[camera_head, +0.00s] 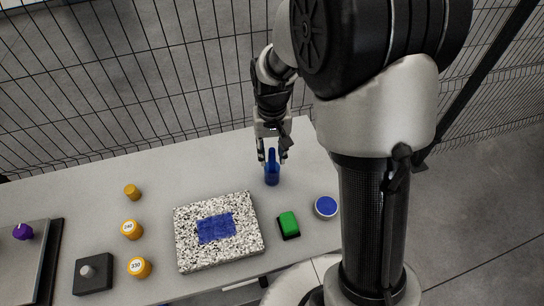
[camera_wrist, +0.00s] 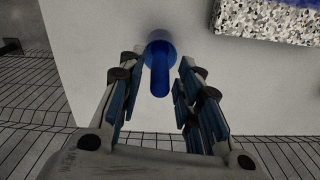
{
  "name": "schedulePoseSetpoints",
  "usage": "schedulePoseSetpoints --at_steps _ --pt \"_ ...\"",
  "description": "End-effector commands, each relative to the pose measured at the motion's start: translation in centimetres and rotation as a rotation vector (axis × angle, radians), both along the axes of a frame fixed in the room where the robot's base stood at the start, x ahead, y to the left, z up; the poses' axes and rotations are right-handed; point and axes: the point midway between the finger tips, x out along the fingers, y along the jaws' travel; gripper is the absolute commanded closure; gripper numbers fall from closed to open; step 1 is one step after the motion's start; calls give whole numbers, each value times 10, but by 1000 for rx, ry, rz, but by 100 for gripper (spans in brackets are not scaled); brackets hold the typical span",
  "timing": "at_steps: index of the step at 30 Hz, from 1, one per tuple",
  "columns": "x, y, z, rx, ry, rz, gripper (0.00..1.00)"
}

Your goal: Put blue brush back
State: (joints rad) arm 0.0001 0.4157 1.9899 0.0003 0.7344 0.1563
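The blue brush (camera_head: 272,172) stands upright near the back edge of the table, its thin handle pointing up from a wider round base. In the wrist view the blue brush (camera_wrist: 160,70) lies between my fingers, with its base beyond the fingertips. My gripper (camera_head: 271,160) is above and around the handle, with its fingers spread. In the wrist view a gap shows between the handle and the fingers of my gripper (camera_wrist: 158,68) on both sides. Whether the brush sits in a holder cannot be told.
A speckled slab (camera_head: 190,252) with a blue painted patch (camera_head: 216,228) lies front left of the brush. A green-topped block (camera_head: 289,224) and a round blue-topped tin (camera_head: 326,207) stand to the right. Orange weights (camera_head: 131,229) and a dark block (camera_head: 93,274) are left. Wire fence (camera_head: 190,70) stands behind.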

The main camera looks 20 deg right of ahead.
Motion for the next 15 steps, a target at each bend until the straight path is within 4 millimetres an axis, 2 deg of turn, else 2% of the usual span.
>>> schedulePoseSetpoints --at_steps 1,6,10,15 --pt "2 0 16 0 -6 0 68" --pt "1 0 52 0 -4 0 68" --pt "1 0 70 0 -2 0 68" --pt "-2 0 84 0 -5 1 68"
